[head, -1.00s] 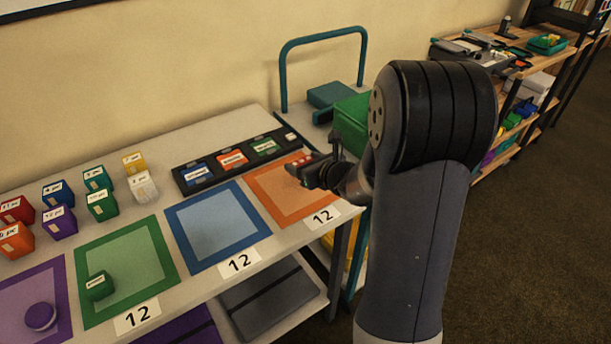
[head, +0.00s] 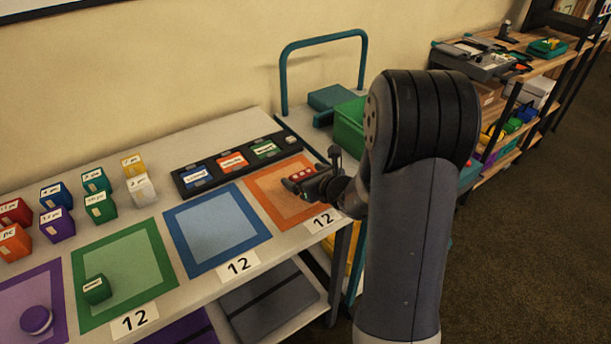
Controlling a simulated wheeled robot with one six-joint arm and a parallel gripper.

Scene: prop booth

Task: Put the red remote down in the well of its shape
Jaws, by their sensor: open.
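My gripper (head: 314,174) is open over the orange-bordered square (head: 268,207) at the table's right end, its dark fingers spread apart. Small red patches (head: 301,174) show at the fingers. They may be the red remote, but they are too small and partly covered to be sure, and I cannot tell whether they touch the fingers or the table. A black tray (head: 180,185) lies behind the squares, with blue, orange and green labelled pieces in a row and a small white piece at its right end. I cannot make out a remote-shaped well.
Blue (head: 178,238) and green (head: 82,311) bordered squares lie to the left, the green one holding a green block (head: 96,289). Several labelled boxes stand at the left. A teal-handled cart (head: 284,75) with a green bin (head: 349,126) stands behind my arm.

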